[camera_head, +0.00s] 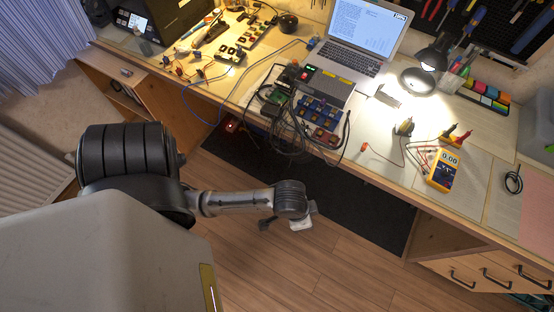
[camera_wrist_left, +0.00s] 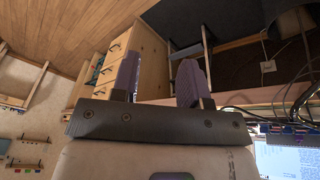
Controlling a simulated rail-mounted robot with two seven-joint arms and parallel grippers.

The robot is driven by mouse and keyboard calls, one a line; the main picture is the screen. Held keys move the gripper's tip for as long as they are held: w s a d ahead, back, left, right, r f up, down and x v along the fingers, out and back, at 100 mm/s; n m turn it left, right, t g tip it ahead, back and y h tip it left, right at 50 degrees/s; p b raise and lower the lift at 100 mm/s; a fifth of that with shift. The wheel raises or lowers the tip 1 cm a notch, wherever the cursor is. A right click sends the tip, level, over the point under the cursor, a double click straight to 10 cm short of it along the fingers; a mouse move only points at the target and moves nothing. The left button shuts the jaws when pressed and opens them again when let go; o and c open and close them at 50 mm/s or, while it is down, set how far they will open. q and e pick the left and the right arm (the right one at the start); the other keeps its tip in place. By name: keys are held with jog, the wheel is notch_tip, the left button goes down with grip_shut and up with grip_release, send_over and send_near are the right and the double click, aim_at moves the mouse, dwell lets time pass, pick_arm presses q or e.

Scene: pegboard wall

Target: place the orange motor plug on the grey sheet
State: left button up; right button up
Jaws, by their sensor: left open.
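A small orange plug (camera_head: 364,147) lies near the bench's front edge in the head view, left of a small motor (camera_head: 404,127) with thin wires. Several pale sheets lie on the right of the bench; a greyish one (camera_head: 472,178) is beside the yellow multimeter, but I cannot tell for sure which is the grey sheet. My left gripper (camera_head: 296,222) hangs over the floor in front of the bench, apart from the plug. Its two fingers stand apart with nothing between them in the left wrist view (camera_wrist_left: 158,82). My right gripper is not in view.
The multimeter (camera_head: 441,169) and its leads stand right of the plug. A tangle of black cables (camera_head: 285,125) hangs over the front edge to its left. A laptop (camera_head: 350,45) and a lit lamp (camera_head: 430,60) are behind. Drawers (camera_head: 485,272) sit below the right end.

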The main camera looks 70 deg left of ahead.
pick_arm(q)
jog(key=s+a+r+y, duration=0.1)
jog(key=s+a+r, duration=0.1)
jog(key=s, duration=0.5)
jog(key=shift+a+r+m+t, duration=0.15)
jog(key=shift+a+m+t, duration=0.15)
jog(key=shift+a, duration=0.1)
